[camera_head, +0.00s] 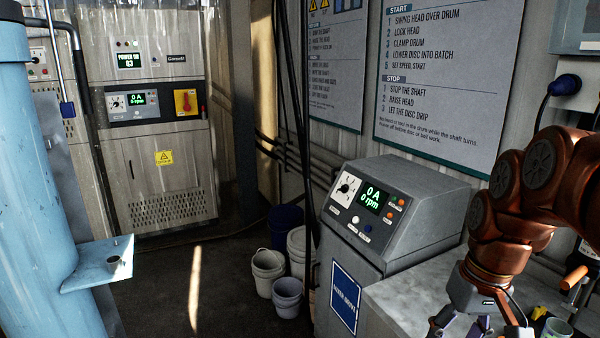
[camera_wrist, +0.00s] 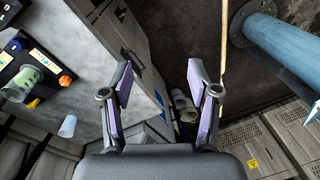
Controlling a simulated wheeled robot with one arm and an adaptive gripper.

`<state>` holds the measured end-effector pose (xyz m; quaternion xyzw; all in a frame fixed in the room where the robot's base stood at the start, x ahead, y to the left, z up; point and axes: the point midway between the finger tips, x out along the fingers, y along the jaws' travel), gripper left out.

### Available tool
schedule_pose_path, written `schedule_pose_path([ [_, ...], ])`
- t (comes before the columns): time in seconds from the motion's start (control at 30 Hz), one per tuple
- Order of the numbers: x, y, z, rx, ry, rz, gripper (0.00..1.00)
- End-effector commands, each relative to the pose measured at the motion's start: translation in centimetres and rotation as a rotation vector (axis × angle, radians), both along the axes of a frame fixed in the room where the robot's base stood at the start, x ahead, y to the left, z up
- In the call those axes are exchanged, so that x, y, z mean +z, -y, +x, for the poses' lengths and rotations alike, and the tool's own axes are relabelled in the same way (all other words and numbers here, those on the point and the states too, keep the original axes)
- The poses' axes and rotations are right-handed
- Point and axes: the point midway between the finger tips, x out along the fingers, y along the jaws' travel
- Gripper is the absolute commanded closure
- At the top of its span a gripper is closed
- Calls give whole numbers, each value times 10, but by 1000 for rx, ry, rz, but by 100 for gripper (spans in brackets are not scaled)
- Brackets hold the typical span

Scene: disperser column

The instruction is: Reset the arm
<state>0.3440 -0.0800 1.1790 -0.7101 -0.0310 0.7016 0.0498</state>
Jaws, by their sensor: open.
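My arm, copper-brown, comes in from the right edge of the head view and bends down beside the grey control console (camera_head: 395,215). My gripper (camera_head: 478,325) is at the bottom right, over or near the grey bench top (camera_head: 405,295), with its lower part cut off by the picture edge. In the wrist view my gripper (camera_wrist: 159,72) shows two purple-padded fingers spread wide apart. The gripper is open and empty.
A blue column (camera_head: 30,200) with a bracket stands at left. A cabinet (camera_head: 155,130) is at the back. Several buckets (camera_head: 268,268) stand on the floor. Instruction boards (camera_head: 445,80) hang on the wall. Cups (camera_wrist: 68,126) and dark trays lie left in the wrist view. The middle floor is clear.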

Motion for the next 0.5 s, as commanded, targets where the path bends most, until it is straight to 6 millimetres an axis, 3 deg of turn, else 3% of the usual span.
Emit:
schedule_pose_path([
  [0.03, -9, -14, -12, 15, -20, -7, 39],
  [0.2, -39, -48, -54, 32, -75, -35, 39],
  [0.5, -88, -78, -130, 41, -150, -92, 39],
])
